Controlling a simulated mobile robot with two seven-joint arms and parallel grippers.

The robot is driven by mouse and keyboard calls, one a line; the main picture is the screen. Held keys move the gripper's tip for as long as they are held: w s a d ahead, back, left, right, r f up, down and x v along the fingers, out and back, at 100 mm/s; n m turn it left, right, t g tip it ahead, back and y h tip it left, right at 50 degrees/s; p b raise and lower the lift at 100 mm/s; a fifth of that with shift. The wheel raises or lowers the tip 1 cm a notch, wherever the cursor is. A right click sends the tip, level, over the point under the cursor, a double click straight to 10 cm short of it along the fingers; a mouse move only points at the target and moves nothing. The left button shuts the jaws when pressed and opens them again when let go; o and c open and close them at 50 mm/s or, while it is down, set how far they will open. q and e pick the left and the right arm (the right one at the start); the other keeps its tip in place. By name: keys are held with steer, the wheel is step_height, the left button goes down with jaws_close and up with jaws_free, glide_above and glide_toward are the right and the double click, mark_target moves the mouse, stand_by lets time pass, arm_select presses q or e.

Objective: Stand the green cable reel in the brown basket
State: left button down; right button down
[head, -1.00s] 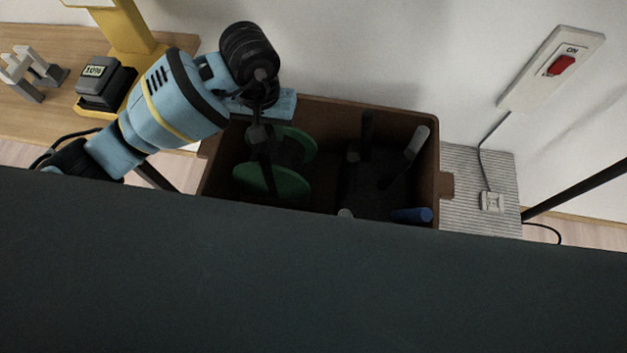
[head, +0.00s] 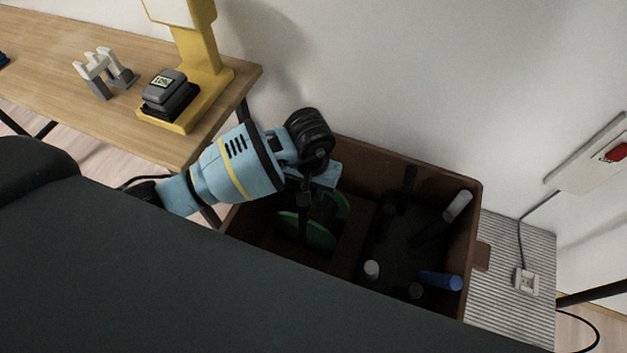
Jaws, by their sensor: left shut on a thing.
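The green cable reel (head: 322,236) is inside the left part of the brown basket (head: 474,225), with its two green discs on edge. My left gripper (head: 304,225) reaches down into the basket from above and is shut on the reel between the discs. The dark fingers cover part of the reel. I cannot tell whether the reel touches the basket floor. My right gripper is not in view.
A dark holder in the basket's right part carries several handles, among them a blue one (head: 440,281) and a white-grey one (head: 457,206). A wooden table (head: 110,75) bears a yellow stand (head: 203,55). A wall switch (head: 600,158) is at right.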

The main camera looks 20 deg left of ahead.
arm_select(q)
steer(key=shift+w+f, duration=0.1)
steer(key=shift+f, duration=0.2)
steer(key=c, duration=1.3)
jaws_free()
steer(key=shift+o, duration=0.2)
steer(key=r, duration=1.2)
steer(key=shift+s+a+p, duration=0.15)
steer(key=shift+s+p, duration=0.05)
steer(key=shift+p, duration=0.1)
steer(key=shift+f, duration=0.1)
